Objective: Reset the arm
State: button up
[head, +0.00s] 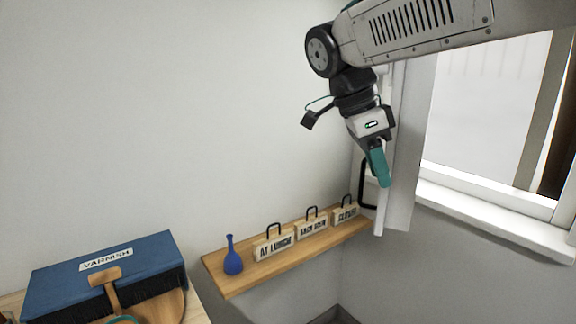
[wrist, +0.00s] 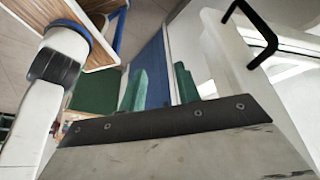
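My gripper (head: 379,168) hangs from my raised arm at the upper right in the head view, with its teal fingers pointing down. It is in front of the open white window panel (head: 408,130), close to the panel's black handle (head: 365,190); I cannot tell whether they touch. In the wrist view the two teal fingers of my gripper (wrist: 160,88) stand apart with nothing held between them. A blue surface shows beyond the gap. The black handle also shows at the upper right of the wrist view (wrist: 236,12).
A wooden shelf (head: 230,285) below holds a blue vase (head: 233,258) and several signs with black handles, among them the "AT LUNCH" sign (head: 273,245). The window sill (head: 490,215) is right.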

jog(key=s+d+f+n+y, duration=0.1)
jog(key=s+d+f+n, duration=0.2)
jog(key=s+n, duration=0.3)
jog(key=s+d+f+n+t+y, duration=0.1)
jog(key=s+d+f+n+y, duration=0.1)
jog(key=s+d+f+n, duration=0.2)
jog(key=s+d+f+n+y, duration=0.1)
jog(key=s+d+f+n, duration=0.3)
jog(key=s, duration=0.8)
notch_tip(320, 180, down, 2)
jog(key=n, duration=0.4)
jog(key=shift+f+t, duration=0.15)
jog(key=shift+t, duration=0.25)
jog(key=shift+d, duration=0.2)
